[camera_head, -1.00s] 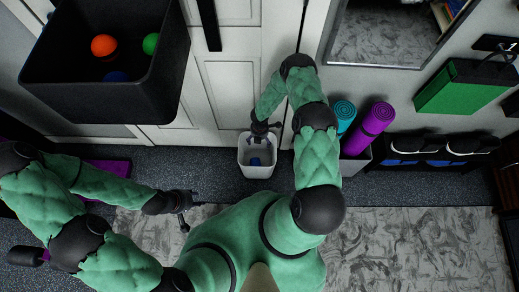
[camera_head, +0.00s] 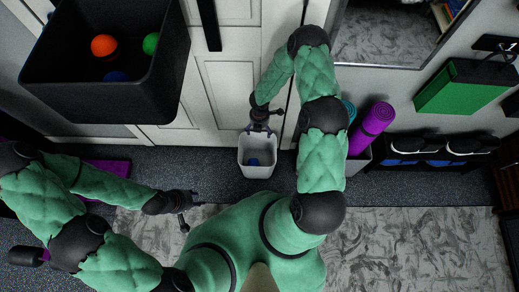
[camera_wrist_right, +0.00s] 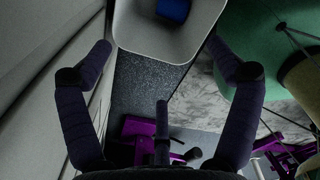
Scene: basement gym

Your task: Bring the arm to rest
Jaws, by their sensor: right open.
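My right arm reaches forward in the head view, and its gripper (camera_head: 259,129) is above the rear rim of a white bin. In the right wrist view the two fingers of this gripper (camera_wrist_right: 158,65) are wide apart with nothing between them. The white bin (camera_head: 257,170) stands on the floor by the door; its rim (camera_wrist_right: 165,50) shows at the top of the right wrist view. A blue thing lies inside the bin (camera_head: 254,162). My left gripper (camera_head: 190,201) is at the left over the floor, small and seen from above; its jaws are unclear.
A black crate (camera_head: 100,100) with coloured balls is at upper left. A white door (camera_head: 228,85) is behind the bin. A purple rolled mat (camera_head: 372,128) and a teal one (camera_head: 349,110) stand right of my right arm. Shoes (camera_head: 465,145) sit on a rack at right.

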